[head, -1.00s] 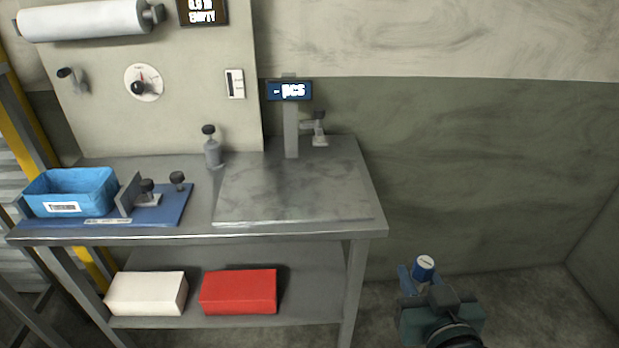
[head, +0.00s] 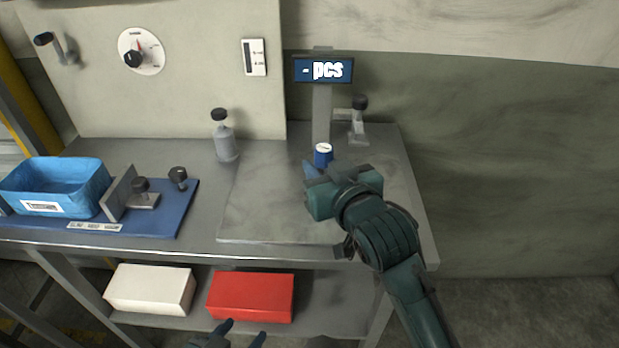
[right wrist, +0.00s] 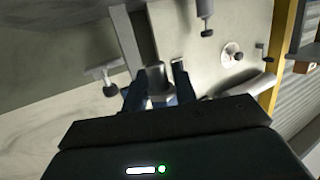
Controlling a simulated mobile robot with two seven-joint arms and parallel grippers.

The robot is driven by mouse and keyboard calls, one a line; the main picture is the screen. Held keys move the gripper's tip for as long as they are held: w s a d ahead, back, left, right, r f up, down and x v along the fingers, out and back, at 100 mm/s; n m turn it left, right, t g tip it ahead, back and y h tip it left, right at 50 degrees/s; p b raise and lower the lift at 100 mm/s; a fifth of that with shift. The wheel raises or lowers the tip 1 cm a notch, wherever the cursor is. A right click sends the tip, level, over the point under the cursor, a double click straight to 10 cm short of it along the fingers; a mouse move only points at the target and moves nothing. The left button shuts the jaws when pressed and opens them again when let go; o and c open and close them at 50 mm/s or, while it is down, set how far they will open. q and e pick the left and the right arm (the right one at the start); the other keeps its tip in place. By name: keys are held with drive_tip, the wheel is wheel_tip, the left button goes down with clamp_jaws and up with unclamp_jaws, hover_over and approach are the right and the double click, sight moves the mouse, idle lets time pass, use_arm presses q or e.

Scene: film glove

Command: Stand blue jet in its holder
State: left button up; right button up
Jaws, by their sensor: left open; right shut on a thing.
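The blue jet (head: 323,155) has a white top and a blue body, and stands up out of my right gripper (head: 322,170) over the back of the bench's grey plate. The right gripper is shut on it. In the right wrist view a grey cylindrical part of the held jet (right wrist: 157,85) shows between the fingers. My left gripper (head: 243,334) is open and empty, low in front of the bottom shelf. A small grey stand with a dark knob (head: 357,130) is behind and right of the jet. I cannot tell which fixture is its holder.
A display post (head: 321,115) rises just behind the jet. A grey bottle (head: 224,140) stands to its left. A blue bin (head: 55,187) sits on the blue board (head: 150,225). White (head: 150,289) and red (head: 250,296) boxes lie below. The plate's left half (head: 255,205) is clear.

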drive_tip(key=f, duration=0.5)
drive_tip(key=f+b, duration=0.1)
drive_tip(key=f, duration=0.3)
drive_tip(key=shift+w+a+f, duration=0.15)
drive_tip(key=shift+a+f, duration=0.05)
drive_tip(key=shift+f, duration=0.2)
drive_tip(key=shift+f, duration=0.15)
drive_tip(key=o, duration=1)
